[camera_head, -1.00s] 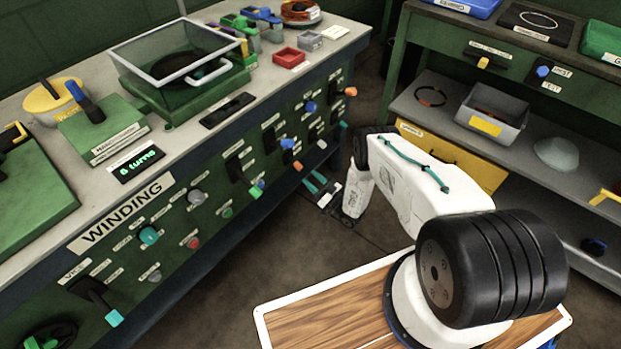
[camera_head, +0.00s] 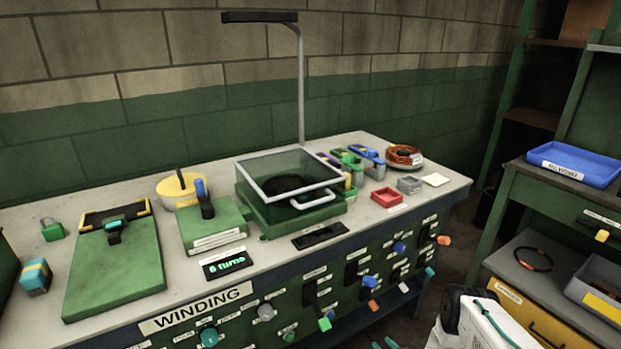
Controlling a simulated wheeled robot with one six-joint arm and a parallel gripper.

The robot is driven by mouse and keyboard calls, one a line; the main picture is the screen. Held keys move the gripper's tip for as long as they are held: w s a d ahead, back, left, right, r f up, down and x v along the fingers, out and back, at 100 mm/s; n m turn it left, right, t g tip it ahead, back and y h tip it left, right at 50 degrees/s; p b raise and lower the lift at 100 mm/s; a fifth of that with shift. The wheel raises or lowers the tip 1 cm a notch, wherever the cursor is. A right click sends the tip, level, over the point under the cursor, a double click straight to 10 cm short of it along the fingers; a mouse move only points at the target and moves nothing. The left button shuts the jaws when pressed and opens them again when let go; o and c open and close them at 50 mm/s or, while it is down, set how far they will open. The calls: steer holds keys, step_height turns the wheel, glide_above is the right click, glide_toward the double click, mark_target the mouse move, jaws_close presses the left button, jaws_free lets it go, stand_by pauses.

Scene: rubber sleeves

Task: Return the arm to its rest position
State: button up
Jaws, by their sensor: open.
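My white arm (camera_head: 492,325) shows only in part at the bottom right edge, in front of the winding bench. The teal fingertips of my gripper (camera_head: 384,344) just show at the bottom edge, left of the arm and below the bench front. They stand apart with nothing visible between them. The rest of my gripper is cut off by the frame.
The winding bench (camera_head: 390,215) bears a clear-lidded green box (camera_head: 290,190), a green board (camera_head: 115,265), a yellow pot (camera_head: 180,190) and a red tray (camera_head: 387,197). Knobs and levers stick out of its front. A shelf unit with a blue bin (camera_head: 573,165) stands right.

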steer(key=w+d+r+m+g+h, duration=0.1)
steer(key=w+d+r+g+h, duration=0.1)
steer(key=d+r+g+h, duration=0.55)
steer(key=s+d+r+m+g, duration=0.1)
steer(key=s+r+g, duration=0.25)
steer(key=r, duration=1.05)
steer(key=s+d+r+m+g, duration=0.1)
steer(key=s+r+g, duration=0.25)
steer(key=r, duration=1.15)
steer(key=s+a+r, duration=0.3)
steer(key=s+r, duration=0.8)
steer(key=r, duration=0.1)
steer(key=s+a+r+t, duration=0.1)
steer(key=s+a+r, duration=0.3)
steer(key=s+r, duration=0.8)
steer(key=s+a+r+t, duration=0.1)
steer(key=s+a+r, duration=0.3)
steer(key=s+r, duration=0.7)
step_height(320, 180, up, 3)
steer(key=shift+s+f+y, duration=0.1)
steer(key=shift+s+y, duration=0.2)
steer(key=shift+y, duration=0.05)
steer(key=shift+a, duration=0.1)
